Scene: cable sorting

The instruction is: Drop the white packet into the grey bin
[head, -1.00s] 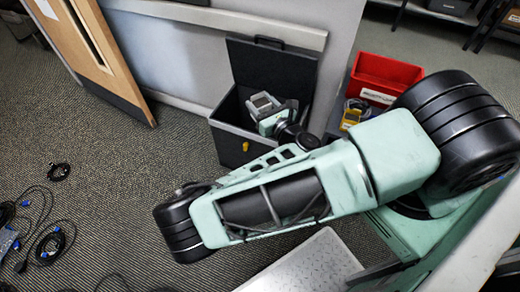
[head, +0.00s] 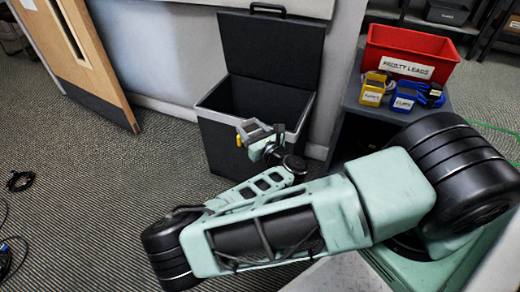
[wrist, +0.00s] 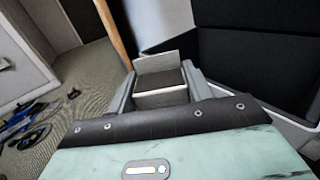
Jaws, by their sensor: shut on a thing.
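The grey bin (head: 222,135) is dark with a paler rim, and its lid (head: 268,45) stands open against the wall. My gripper (head: 258,132) is in front of the bin's front rim in the head view, overlapping its opening. In the wrist view my gripper (wrist: 165,88) is shut on the white packet (wrist: 157,64), a small white piece with a dark middle, held between the two fingers. The bin's dark interior and rim (wrist: 288,128) lie to the right of the packet there. In the head view the packet is hard to tell from the fingers.
A red tray (head: 408,42) sits on a dark stand right of the bin, with yellow (head: 373,88) and blue (head: 403,93) labelled holders before it. A wooden door (head: 78,55) is at left. Cables (head: 12,250) lie on the carpet. Floor left of the bin is clear.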

